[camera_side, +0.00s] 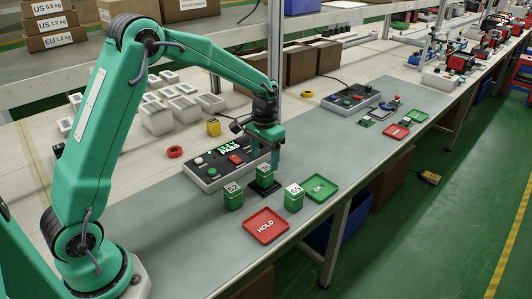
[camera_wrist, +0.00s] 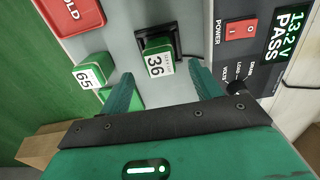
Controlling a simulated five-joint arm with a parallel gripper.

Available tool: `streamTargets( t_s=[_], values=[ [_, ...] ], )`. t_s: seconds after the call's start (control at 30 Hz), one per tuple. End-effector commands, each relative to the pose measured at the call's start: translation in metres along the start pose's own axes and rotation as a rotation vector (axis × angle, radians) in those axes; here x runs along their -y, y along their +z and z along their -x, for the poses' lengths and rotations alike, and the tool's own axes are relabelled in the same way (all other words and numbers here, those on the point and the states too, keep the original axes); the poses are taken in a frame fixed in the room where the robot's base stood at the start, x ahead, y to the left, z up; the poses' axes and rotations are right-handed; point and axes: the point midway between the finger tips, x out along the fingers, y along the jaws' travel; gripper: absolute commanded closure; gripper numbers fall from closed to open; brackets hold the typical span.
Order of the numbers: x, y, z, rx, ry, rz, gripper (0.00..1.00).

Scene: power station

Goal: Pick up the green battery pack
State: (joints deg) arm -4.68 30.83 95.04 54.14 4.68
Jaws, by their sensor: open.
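My gripper (camera_side: 265,155) is open and empty, pointing down just above pack 36. In the wrist view its two fingers (camera_wrist: 160,80) are apart, with pack 36 roughly between their line.
A red HOLD tray (camera_side: 266,226) and a green OK tray (camera_side: 320,188) lie near the front edge. The tester (camera_side: 225,168) stands behind the packs; its display reads 13.2 V PASS in the wrist view (camera_wrist: 286,35). Bare mat lies left of the packs.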

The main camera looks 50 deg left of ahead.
Motion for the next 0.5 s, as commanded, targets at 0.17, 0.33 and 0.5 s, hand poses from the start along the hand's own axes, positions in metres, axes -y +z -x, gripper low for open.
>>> streamTargets(
  t_s=[0.17, 0.33, 0.5],
  values=[
    [0.000, 0.000, -0.004, 0.000, 0.000, 0.000, 0.36],
    [0.000, 0.000, -0.019, 0.002, 0.000, 0.000, 0.36],
    [0.000, 0.001, -0.039, 0.004, 0.000, 0.000, 0.36]
  ],
)
